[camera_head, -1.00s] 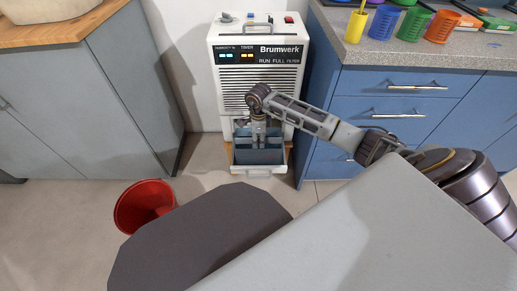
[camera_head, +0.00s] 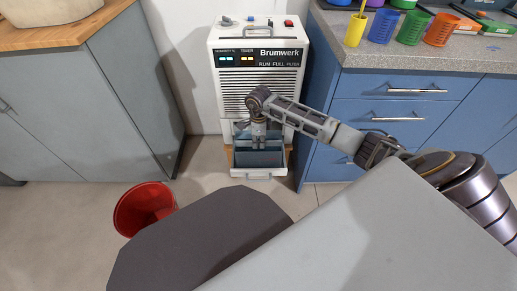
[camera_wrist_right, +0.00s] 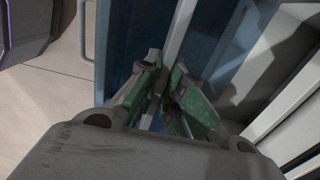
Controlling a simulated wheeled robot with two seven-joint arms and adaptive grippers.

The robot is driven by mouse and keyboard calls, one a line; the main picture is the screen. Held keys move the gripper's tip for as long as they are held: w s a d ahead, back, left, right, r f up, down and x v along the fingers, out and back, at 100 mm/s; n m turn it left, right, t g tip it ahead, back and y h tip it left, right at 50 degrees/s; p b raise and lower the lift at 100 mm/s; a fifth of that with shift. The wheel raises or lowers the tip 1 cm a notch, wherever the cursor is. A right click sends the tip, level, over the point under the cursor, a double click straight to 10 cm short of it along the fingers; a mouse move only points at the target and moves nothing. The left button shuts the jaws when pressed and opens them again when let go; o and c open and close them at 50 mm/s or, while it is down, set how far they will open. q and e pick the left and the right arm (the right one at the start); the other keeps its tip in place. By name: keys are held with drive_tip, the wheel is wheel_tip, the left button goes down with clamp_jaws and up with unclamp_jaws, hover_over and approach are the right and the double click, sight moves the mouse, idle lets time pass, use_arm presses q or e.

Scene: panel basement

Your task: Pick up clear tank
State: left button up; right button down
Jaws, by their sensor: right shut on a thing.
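The clear tank (camera_head: 268,159) is a see-through bluish open-topped box in the low front opening of the white Brumwerk machine. My right gripper (camera_head: 258,143) reaches down into its top from above. In the right wrist view my right gripper (camera_wrist_right: 160,88) has its greenish fingers closed on a thin pale bar that runs across the tank (camera_wrist_right: 122,45). The fingers hide part of the bar. The tank appears to sit low within the machine; I cannot tell if it is lifted. My left gripper is not in view.
The Brumwerk machine (camera_head: 228,83) stands between grey cabinets (camera_head: 130,75) and blue drawers (camera_head: 375,108). A white handled tray front (camera_head: 258,173) is below the tank. A red bucket (camera_head: 143,208) stands on the floor at left. Coloured cups (camera_head: 382,25) stand on the right counter.

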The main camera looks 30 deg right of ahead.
drive_tip(key=shift+r, duration=0.15)
